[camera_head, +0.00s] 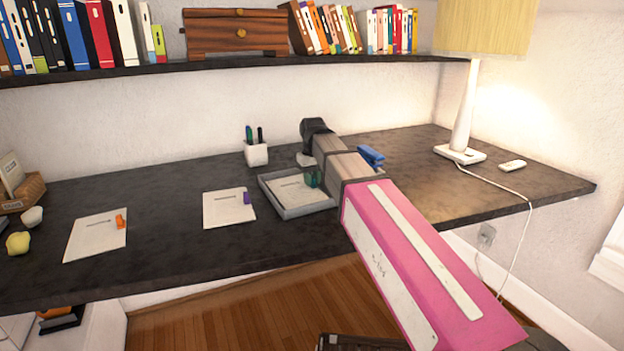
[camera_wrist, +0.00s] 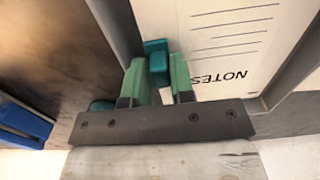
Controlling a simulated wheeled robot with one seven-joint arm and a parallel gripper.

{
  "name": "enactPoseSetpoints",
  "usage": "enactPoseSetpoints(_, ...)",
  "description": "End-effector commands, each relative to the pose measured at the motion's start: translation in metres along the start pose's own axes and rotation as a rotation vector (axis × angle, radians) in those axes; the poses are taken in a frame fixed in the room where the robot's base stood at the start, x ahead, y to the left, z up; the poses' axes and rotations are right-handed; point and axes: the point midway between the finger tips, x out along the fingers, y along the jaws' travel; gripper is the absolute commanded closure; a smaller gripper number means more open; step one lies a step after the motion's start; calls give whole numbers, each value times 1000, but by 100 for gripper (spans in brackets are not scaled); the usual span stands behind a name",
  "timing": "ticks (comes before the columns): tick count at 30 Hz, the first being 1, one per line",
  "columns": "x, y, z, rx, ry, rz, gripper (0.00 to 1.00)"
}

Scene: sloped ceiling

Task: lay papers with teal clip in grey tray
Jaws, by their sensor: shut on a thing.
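The papers (camera_head: 290,190) lie within the walls of the grey tray (camera_head: 309,210) on the dark desk. The wrist view shows the white sheet (camera_wrist: 230,40), printed NOTES, between the tray walls (camera_wrist: 292,62). I cannot tell whether it rests fully on the tray floor. The teal clip (camera_wrist: 156,58) sits at the sheet's edge. My gripper (camera_wrist: 161,76), with green fingers, is shut on the teal clip. In the head view my gripper (camera_head: 313,178) is at the tray's right side, and it partly hides the clip.
Papers with a purple clip (camera_head: 229,208) lie left of the tray, and papers with an orange clip (camera_head: 97,235) farther left. A white pen cup (camera_head: 257,154) stands behind. A blue stapler (camera_head: 370,156) is close to my arm's right. The lamp (camera_head: 461,153) stands far right.

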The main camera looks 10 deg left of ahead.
Motion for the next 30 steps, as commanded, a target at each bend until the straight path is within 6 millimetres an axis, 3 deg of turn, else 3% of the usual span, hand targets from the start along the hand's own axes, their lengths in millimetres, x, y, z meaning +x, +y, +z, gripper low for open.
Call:
enactPoseSetpoints(1, 0, 0, 0, 0, 0, 0, 71)
enactPoseSetpoints(3, 0, 0, 0, 0, 0, 0, 48)
enactPoseSetpoints(17, -9, 0, -1, 0, 1, 0, 48)
enactPoseSetpoints(30, -80, 0, -1, 0, 2, 0, 48)
